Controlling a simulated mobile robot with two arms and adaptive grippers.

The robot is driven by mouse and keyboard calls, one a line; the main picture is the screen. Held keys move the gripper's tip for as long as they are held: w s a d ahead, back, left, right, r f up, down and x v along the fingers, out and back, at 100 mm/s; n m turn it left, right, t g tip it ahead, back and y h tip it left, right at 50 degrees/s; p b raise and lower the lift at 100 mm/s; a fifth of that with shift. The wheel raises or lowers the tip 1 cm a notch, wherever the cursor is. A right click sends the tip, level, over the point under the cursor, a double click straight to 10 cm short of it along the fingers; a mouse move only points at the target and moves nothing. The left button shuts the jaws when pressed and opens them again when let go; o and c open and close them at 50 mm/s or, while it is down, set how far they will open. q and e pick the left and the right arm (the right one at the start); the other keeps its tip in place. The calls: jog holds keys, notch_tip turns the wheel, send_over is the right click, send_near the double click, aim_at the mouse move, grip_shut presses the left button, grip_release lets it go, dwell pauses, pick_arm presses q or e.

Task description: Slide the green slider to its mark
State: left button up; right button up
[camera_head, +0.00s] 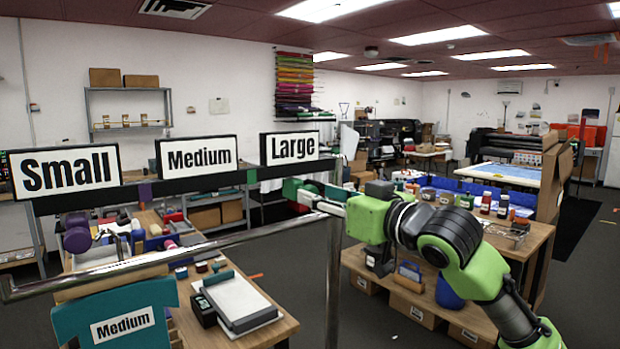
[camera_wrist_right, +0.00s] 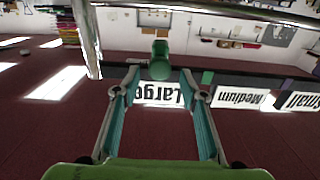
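The green slider shows as a dark green knob (camera_head: 292,188) in front of the dark rail (camera_head: 205,183), below the Large sign (camera_head: 292,148). A green mark (camera_head: 251,176) is on the rail to the left of the knob, between the Large and Medium signs. My right gripper (camera_head: 318,196) is close to the knob's right side. In the right wrist view, which is upside down, the knob (camera_wrist_right: 160,62) is between the tips of the spread teal fingers (camera_wrist_right: 160,72), with gaps on both sides. My left gripper is out of view.
A purple mark (camera_head: 145,192) is further left on the rail. A metal bar (camera_head: 160,256) crosses in front, with a teal garment labelled Medium (camera_head: 115,318) below. Tables with boxes and bottles stand behind. Small (camera_head: 66,171) and Medium (camera_head: 197,154) signs stand on the rail.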

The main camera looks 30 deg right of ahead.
aim_at(312, 191)
jog(key=w+p, duration=0.1)
jog(key=w, duration=0.2)
jog(key=shift+w, duration=0.3)
jog(key=shift+w+a, duration=0.1)
jog(key=shift+w, duration=0.15)
